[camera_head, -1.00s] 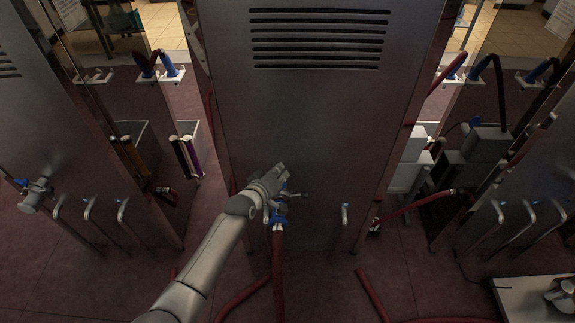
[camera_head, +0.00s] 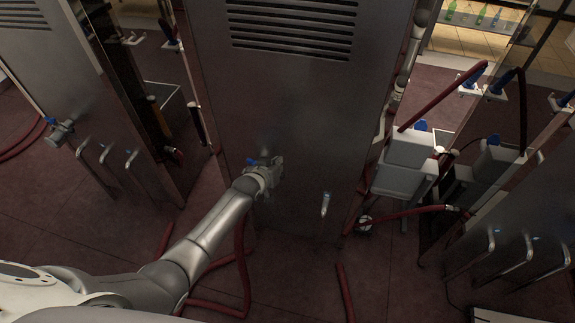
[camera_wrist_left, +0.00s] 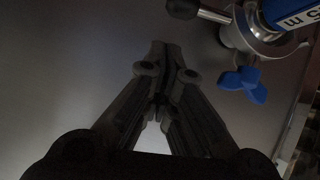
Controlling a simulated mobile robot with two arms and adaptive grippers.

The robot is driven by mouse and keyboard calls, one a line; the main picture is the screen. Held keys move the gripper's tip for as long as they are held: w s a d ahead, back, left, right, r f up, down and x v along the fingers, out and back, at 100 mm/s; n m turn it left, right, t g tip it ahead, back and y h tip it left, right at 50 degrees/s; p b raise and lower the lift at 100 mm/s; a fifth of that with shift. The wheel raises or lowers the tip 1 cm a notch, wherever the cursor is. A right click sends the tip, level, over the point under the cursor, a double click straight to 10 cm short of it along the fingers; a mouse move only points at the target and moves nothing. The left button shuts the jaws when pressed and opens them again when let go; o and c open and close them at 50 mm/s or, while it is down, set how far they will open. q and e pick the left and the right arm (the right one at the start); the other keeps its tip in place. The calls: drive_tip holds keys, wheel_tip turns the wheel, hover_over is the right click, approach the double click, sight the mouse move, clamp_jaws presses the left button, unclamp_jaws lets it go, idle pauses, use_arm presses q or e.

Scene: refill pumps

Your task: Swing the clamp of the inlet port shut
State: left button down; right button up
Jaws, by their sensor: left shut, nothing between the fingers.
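The inlet port is on the front of the middle steel cabinet (camera_head: 290,100). In the head view my left gripper (camera_head: 272,172) is at this port and hides most of it; a bit of blue (camera_head: 258,161) shows just beside it. In the left wrist view my left gripper (camera_wrist_left: 166,50) is shut and empty. To its right is the metal clamp (camera_wrist_left: 255,40) with a blue wing nut (camera_wrist_left: 243,85), around the end of a blue hose fitting (camera_wrist_left: 290,12). The fingertips are apart from the clamp in that picture. I cannot tell whether the clamp is fully closed. My right gripper is not identifiable.
A bent metal handle (camera_head: 325,205) is on the cabinet right of my gripper. A red hose (camera_head: 244,265) hangs below my arm to the floor. White boxes (camera_head: 409,150) stand to the right. A pale jointed shape (camera_head: 405,70) runs along the cabinet's right edge.

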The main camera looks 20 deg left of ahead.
use_arm(q)
drive_tip(key=shift+d+f+b, duration=0.35)
drive_tip(key=shift+f+b, duration=0.2)
drive_tip(key=shift+f, duration=0.3)
drive_tip(key=shift+d+f+b, duration=0.35)
drive_tip(key=shift+f+b, duration=0.15)
drive_tip(key=shift+f, duration=0.3)
use_arm(e)
drive_tip(key=shift+a+f, duration=0.15)
drive_tip(key=shift+f, duration=0.45)
drive_tip(key=shift+a+f, duration=0.15)
drive_tip(key=shift+f, duration=0.4)
use_arm(q)
drive_tip(key=shift+r, duration=0.1)
use_arm(e)
drive_tip(key=shift+r, duration=0.1)
